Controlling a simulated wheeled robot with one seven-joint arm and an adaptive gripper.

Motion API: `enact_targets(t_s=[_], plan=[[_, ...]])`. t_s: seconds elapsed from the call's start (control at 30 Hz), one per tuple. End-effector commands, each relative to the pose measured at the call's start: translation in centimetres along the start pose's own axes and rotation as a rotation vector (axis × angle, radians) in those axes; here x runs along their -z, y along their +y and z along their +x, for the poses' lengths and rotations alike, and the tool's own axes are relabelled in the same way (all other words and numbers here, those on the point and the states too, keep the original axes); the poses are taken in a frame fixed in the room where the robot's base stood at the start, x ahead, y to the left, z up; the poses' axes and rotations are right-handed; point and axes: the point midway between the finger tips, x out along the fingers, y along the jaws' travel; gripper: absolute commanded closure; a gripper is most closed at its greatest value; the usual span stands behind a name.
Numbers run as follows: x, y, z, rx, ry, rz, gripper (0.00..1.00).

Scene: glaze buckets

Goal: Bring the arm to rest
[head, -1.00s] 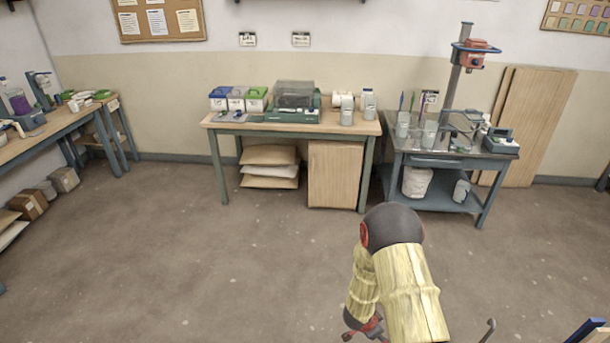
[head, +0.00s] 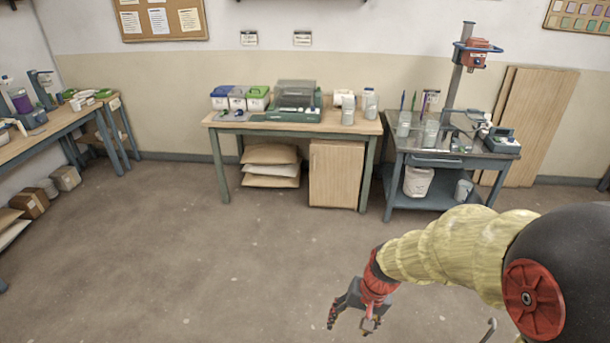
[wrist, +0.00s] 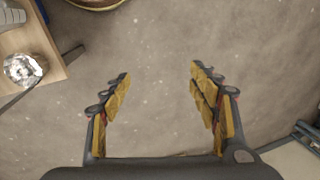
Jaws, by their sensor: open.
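My gripper (head: 350,312) hangs over the bare floor at the lower middle of the head view, well in front of the tables. In the wrist view its two padded fingers (wrist: 160,88) stand wide apart. Nothing is between them, only grey floor below. My arm, in a yellow cover, reaches in from the lower right of the head view.
A wooden table (head: 290,127) with lidded tubs and a green machine stands at the back wall. A blue-grey cart (head: 440,162) with a mixer stand is to its right. A workbench (head: 45,140) is at the left. A wooden surface (wrist: 45,55) with a crumpled silvery object (wrist: 23,69) shows in the wrist view. The middle floor is clear.

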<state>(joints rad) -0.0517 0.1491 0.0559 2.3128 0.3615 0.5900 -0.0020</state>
Motion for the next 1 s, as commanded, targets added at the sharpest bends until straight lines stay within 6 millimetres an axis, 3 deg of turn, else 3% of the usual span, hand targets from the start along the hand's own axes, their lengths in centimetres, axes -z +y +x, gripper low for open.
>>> enact_targets(t_s=[0.1, 0.5, 0.73, 1.0], plan=[[-2.2, 0.7, -3.4, -0.021, -0.005, -0.066, 0.39], [-8.3, 4.3, -12.3, -0.123, 0.047, -0.224, 0.39], [-10.1, 5.8, -16.6, -0.164, 0.164, -0.274, 0.39], [-11.3, 5.9, -21.5, -0.157, 0.349, -0.291, 0.39]])
